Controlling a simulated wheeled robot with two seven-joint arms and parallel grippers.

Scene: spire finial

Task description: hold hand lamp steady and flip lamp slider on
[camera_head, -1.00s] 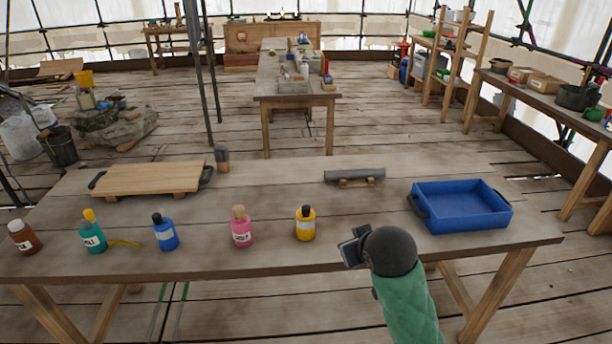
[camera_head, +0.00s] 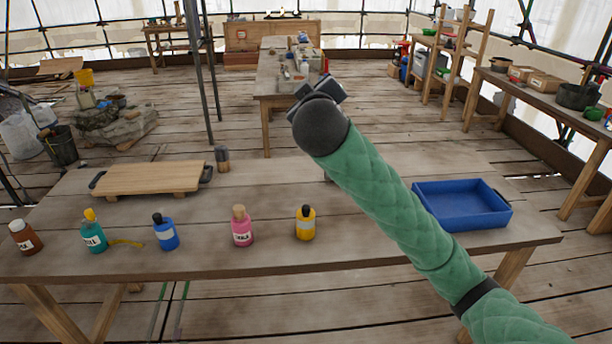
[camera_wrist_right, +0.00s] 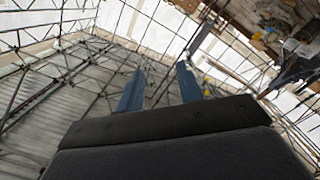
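My right gripper (camera_head: 318,92) is raised above the far side of the table, at the end of my green-sleeved arm. In the right wrist view its two fingers (camera_wrist_right: 158,84) stand apart with nothing between them, so it is open and empty. The grey cylinder on a wooden rest, which looks like the hand lamp, lay at the table's back in the earlier frame. My right arm now covers nearly all of it, and its slider cannot be made out. My left gripper is not in view.
The table (camera_head: 290,255) holds a wooden board (camera_head: 150,177), a dark upright item (camera_head: 222,160), a blue tray (camera_head: 462,205) and a front row of bottles, among them a yellow one (camera_head: 305,224) and a pink one (camera_head: 242,228). The table's middle is free.

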